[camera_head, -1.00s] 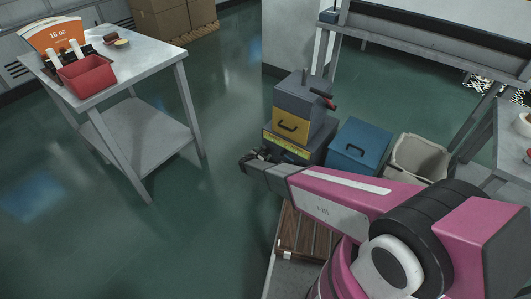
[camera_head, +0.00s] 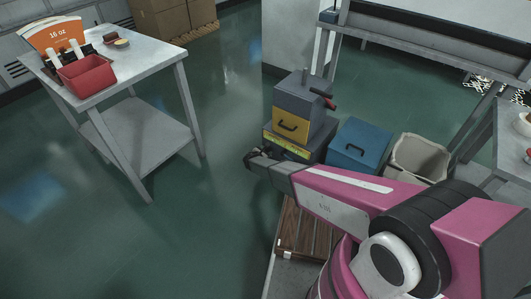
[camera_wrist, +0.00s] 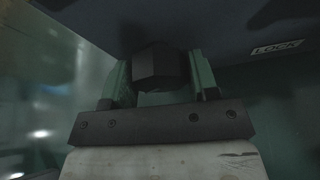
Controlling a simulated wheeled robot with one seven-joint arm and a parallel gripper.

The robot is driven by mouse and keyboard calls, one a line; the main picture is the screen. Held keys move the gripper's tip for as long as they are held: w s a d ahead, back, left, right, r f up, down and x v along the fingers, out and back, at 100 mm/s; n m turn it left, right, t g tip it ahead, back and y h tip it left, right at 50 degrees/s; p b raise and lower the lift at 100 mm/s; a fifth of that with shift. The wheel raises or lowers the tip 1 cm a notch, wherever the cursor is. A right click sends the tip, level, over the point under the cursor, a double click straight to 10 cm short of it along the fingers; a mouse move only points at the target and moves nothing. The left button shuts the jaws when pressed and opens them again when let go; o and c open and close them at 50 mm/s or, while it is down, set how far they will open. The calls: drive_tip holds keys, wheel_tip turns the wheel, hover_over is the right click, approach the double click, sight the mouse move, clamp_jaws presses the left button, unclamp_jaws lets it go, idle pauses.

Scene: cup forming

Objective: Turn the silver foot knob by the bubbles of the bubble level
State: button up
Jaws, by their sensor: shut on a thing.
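In the wrist view, the two greenish fingers of my gripper (camera_wrist: 161,80) stand on either side of a dark, faceted foot knob (camera_wrist: 158,66) and are shut on it. It looks dark in the shade rather than silver. The knob sits under the dark underside of a machine, beside a "LOCK" label (camera_wrist: 277,47). In the head view, my gripper (camera_head: 250,158) is low at the left front corner of the grey machine (camera_head: 301,95) with a yellow front panel. The knob is hidden there. I cannot make out the bubbles of a level in either view.
A blue box (camera_head: 357,146) and a beige bin (camera_head: 420,158) stand right of the machine. A wooden slatted rack (camera_head: 300,228) lies below my arm. A metal table (camera_head: 140,65) with a red tray (camera_head: 86,76) stands at left. The green floor between is clear.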

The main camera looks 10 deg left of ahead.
drive_tip(key=shift+m+y, duration=0.4)
drive_tip(key=shift+m, duration=0.4)
drive_tip(key=o, duration=0.9)
drive_tip(key=v, duration=1.1)
drive_tip(key=shift+d+f, duration=0.1)
drive_tip(key=shift+f, duration=0.1)
